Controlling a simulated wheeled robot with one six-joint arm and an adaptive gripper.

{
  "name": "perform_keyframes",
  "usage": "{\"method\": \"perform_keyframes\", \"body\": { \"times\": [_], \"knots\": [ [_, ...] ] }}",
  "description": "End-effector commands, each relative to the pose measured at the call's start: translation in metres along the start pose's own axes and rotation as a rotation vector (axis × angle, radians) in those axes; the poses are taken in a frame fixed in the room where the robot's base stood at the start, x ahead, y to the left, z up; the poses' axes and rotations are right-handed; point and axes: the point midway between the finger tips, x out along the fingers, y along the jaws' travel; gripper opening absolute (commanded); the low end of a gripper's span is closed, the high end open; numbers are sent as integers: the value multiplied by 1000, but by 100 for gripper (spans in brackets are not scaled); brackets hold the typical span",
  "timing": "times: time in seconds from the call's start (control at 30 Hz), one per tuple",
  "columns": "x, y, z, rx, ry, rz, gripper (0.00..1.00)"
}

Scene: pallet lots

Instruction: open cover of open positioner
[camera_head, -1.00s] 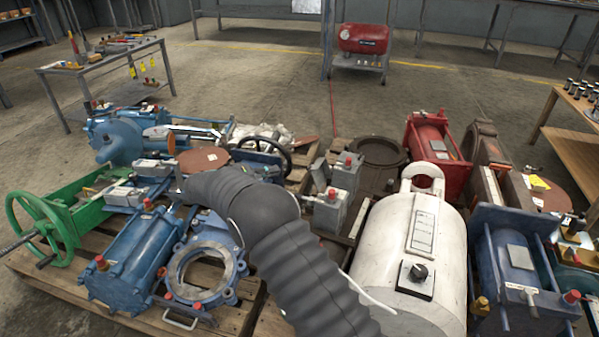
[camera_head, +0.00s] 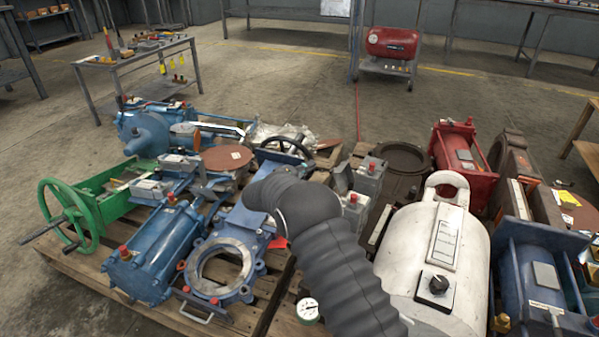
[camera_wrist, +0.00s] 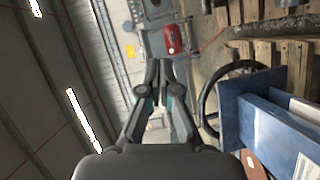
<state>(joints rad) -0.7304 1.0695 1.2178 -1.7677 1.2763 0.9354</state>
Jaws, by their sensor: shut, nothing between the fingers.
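Small grey positioner boxes with red caps sit on the valve assemblies. One (camera_head: 150,190) is by the green actuator, another (camera_head: 180,165) just behind it. Two more grey boxes (camera_head: 369,180) (camera_head: 353,212) stand right of my dark ribbed arm. I cannot tell which one has its cover open. My gripper (camera_wrist: 158,66) shows in the wrist view, its fingers together and empty, touching nothing. It points past a blue valve body toward the room. In the head view it is hidden behind my arm.
Pallets are crowded with a green handwheel (camera_head: 66,214), a blue cylinder (camera_head: 155,250), a white tank (camera_head: 433,265) and red actuators (camera_head: 463,155). A black handwheel (camera_wrist: 205,105) is close right of my gripper in the wrist view. Open floor lies behind, before the red compressor (camera_head: 392,43).

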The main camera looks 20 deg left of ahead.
Motion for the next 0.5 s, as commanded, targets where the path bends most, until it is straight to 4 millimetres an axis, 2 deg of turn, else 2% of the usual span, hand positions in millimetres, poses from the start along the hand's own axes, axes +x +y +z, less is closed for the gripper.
{"method": "perform_keyframes", "body": {
  "times": [0.13, 0.5],
  "knots": [
    [21, 0, 1, 1, -2, 0, 0],
    [27, 0, 34, -1, -1, 0, 0]
  ]
}}
